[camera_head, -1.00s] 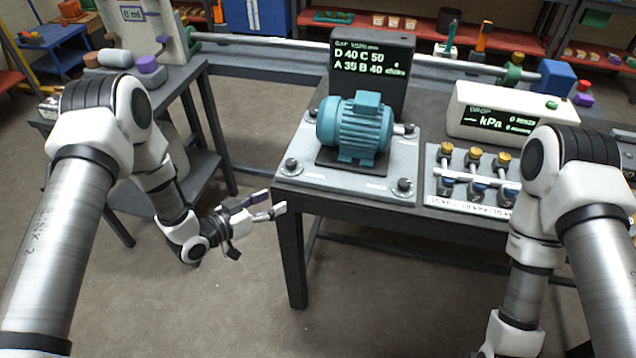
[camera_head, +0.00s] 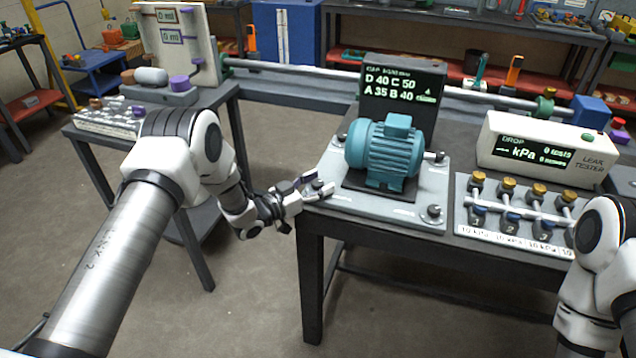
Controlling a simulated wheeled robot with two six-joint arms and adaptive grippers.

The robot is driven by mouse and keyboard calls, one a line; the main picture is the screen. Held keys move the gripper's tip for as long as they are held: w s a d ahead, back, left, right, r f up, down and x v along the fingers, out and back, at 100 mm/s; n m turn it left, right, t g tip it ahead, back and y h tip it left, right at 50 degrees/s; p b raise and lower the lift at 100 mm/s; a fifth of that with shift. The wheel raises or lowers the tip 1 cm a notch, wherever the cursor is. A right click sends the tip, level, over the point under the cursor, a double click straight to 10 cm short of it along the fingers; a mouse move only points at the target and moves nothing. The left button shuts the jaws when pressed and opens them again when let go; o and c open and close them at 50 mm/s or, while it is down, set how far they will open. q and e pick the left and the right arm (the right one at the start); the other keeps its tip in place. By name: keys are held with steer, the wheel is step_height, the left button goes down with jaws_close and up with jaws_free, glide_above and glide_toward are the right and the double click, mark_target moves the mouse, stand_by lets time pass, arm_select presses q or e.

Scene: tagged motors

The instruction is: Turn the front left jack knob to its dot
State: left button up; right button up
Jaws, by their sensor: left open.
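The blue-green motor (camera_head: 385,150) sits on a grey square plate (camera_head: 385,208) at the table's near left corner. Jack knobs show at the plate's front right (camera_head: 434,213) and back right (camera_head: 438,157). My left gripper (camera_head: 320,183) is open at the plate's front left corner, with its fingers around or just over the front left jack knob's place. That knob is mostly hidden by the fingers, and its dot cannot be made out. I cannot tell whether the fingers touch it. My right arm shows at the right edge; its gripper is out of view.
A dark display (camera_head: 402,90) stands behind the motor. A leak tester (camera_head: 540,145) and a valve manifold (camera_head: 515,215) stand right of the plate. A side table (camera_head: 150,118) is behind my left arm. The floor between the tables is clear.

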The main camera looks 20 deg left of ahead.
arm_select(q)
steer(key=shift+s, duration=0.1)
jaws_close()
steer(key=shift+n+y, duration=0.3)
steer(key=shift+y, duration=0.1)
steer(key=n+t+y+b, duration=0.1)
steer(key=n+t+y, duration=0.1)
steer(key=n+y, duration=0.1)
steer(key=shift+d+y, duration=0.1)
steer(key=shift+y, duration=0.5)
steer(key=n+t+y+b, duration=0.1)
steer(key=n+y, duration=0.2)
steer(key=y, duration=0.2)
steer(key=shift+n+y+b, duration=0.35)
steer(key=shift+n+y, duration=0.75)
steer(key=shift+y, duration=0.5)
